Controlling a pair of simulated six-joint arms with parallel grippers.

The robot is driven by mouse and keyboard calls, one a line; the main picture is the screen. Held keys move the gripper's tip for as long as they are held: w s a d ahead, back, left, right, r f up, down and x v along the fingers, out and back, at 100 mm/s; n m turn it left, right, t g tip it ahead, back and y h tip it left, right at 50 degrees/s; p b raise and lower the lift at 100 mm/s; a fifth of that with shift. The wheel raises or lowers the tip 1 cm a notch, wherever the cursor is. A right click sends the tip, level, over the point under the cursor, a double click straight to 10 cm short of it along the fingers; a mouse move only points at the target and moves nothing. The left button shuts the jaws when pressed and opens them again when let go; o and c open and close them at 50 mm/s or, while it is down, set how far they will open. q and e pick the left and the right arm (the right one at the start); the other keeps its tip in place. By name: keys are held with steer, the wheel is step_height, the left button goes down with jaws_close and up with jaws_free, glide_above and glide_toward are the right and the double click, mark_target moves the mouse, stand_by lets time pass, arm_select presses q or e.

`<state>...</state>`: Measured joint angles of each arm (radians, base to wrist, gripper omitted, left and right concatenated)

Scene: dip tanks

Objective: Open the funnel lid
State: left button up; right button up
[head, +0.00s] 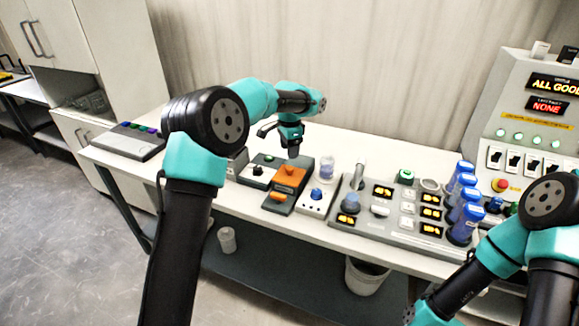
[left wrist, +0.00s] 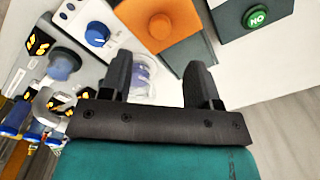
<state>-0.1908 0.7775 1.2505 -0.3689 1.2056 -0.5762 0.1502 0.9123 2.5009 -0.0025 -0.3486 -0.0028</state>
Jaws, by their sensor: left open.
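My left gripper (head: 293,150) points down above the dark grey unit with an orange block (head: 289,176) on top. It is open and empty, and its two fingers also show in the left wrist view (left wrist: 160,72). The orange block, with a round orange knob, shows at the top of the left wrist view (left wrist: 165,28), apart from the fingers. I cannot tell for sure whether this orange part is the funnel lid. A clear cylindrical jar (head: 327,166) stands to its right; it shows partly behind the fingers in the left wrist view (left wrist: 142,82). My right gripper is out of frame.
A white box with a blue knob (head: 316,195) stands beside the orange unit. A grey panel (head: 385,238) with displays and several blue-capped tubes (head: 464,222) lies to the right. A box with a green button (left wrist: 257,17) stands close to the orange unit.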

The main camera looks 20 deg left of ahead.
mark_target(290, 167)
arm_select(q)
step_height(290, 167, down, 8)
steer(key=shift+r, duration=0.15)
stand_by(0.3)
jaws_close()
stand_by(0.4)
